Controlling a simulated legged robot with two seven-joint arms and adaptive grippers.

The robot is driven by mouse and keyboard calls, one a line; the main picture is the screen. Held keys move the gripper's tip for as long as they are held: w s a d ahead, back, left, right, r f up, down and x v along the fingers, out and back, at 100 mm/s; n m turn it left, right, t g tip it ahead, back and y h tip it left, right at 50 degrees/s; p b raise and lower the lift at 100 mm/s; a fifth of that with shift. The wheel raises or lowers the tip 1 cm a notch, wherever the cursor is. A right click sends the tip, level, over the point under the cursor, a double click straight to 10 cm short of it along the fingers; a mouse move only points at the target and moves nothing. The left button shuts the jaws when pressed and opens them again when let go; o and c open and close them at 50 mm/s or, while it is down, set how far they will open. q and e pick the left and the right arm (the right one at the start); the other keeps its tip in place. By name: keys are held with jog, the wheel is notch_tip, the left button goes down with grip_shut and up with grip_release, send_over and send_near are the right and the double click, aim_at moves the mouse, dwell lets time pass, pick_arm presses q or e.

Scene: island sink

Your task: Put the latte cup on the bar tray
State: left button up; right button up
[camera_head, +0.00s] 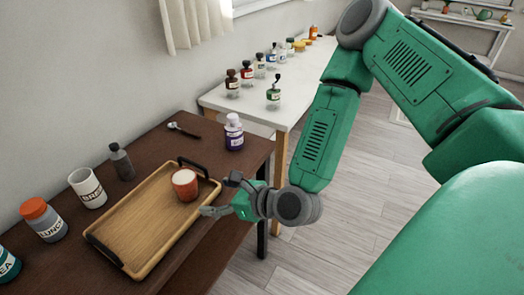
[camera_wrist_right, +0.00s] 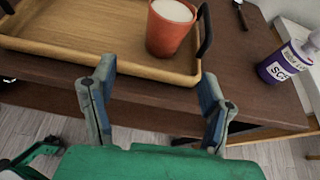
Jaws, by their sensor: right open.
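The latte cup (camera_head: 185,185) is a small red-orange cup with a pale drink. It stands upright on the far right part of the wooden bar tray (camera_head: 137,252). In the right wrist view the cup (camera_wrist_right: 168,38) stands near the right end of the tray (camera_wrist_right: 75,48), close to its dark handle. My right gripper (camera_head: 222,196) is at the right edge of the tray, open and apart from the cup. In the right wrist view its two fingers (camera_wrist_right: 158,108) are spread with nothing between them. My left gripper is in neither view.
On the dark table are a white mug (camera_head: 87,187), a grey bottle (camera_head: 121,161), an orange-lidded jar (camera_head: 43,219), a spoon (camera_head: 184,130) and a purple-labelled bottle (camera_head: 234,133). A white table (camera_head: 290,105) with several bottles stands behind. Open floor lies to the right.

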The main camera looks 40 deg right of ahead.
jog(key=s+a+f+n+g, duration=0.2)
jog(key=s+f+n+g, duration=0.4)
jog(key=s+f+n, duration=0.65)
jog(key=s+d+f+n+g+h, duration=0.1)
jog(key=s+d+n+g+h, duration=0.1)
jog(key=n, duration=0.7)
jog(key=s+d+f+n+g+h, duration=0.2)
jog(key=s+d+n, duration=0.4)
jog(key=s+n, duration=0.3)
jog(key=shift+s+n+g+h, duration=0.25)
jog(key=shift+n+g+h, duration=0.15)
jog(key=shift+n+g, duration=0.45)
jog(key=shift+w+a+f+b, duration=0.1)
jog(key=shift+f+b, duration=0.4)
jog(key=shift+f, duration=0.05)
